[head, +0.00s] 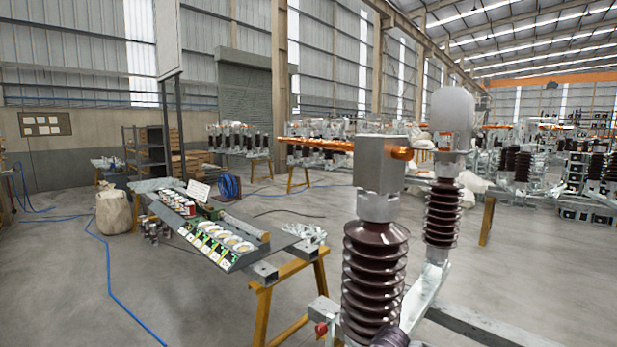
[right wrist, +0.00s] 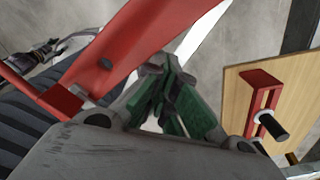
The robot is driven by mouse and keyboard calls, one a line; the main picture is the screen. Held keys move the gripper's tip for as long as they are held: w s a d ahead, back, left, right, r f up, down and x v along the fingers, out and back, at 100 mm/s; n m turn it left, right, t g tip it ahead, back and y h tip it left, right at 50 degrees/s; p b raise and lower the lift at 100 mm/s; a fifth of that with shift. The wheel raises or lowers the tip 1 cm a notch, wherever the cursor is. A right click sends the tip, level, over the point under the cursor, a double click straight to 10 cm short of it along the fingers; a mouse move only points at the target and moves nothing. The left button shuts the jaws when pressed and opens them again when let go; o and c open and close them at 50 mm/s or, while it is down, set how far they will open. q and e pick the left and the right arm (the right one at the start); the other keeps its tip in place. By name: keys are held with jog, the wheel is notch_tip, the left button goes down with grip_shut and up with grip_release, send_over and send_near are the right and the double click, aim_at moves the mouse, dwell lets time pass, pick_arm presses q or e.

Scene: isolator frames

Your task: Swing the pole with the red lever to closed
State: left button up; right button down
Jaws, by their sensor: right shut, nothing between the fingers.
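In the head view, one pole stands close in front of me, with a dark brown ribbed insulator (head: 374,272) and a grey metal block (head: 381,164) on top. A copper-coloured arm (head: 320,144) runs level to the left from the block. A second brown insulator (head: 443,213) stands behind it to the right, under a rounded grey head. In the right wrist view, a long red metal part (right wrist: 135,45), perhaps the lever, runs diagonally beyond my right gripper (right wrist: 165,85). The gripper's green-padded fingers are together and empty. Contact with the red part is unclear. My left gripper is out of view.
In the right wrist view, a wooden board (right wrist: 240,85) with a red bracket (right wrist: 262,92) and black handle (right wrist: 272,125) lies right of the fingers. In the head view, a sawhorse table (head: 262,262) with parts stands left. A blue hose crosses open floor.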

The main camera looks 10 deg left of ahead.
jog(key=shift+a, duration=0.55)
jog(key=shift+a+b, duration=0.4)
jog(key=shift+a, duration=0.5)
jog(key=shift+a+b, duration=0.55)
jog(key=shift+a, duration=0.55)
jog(key=shift+w, duration=0.1)
jog(key=shift+a, duration=0.2)
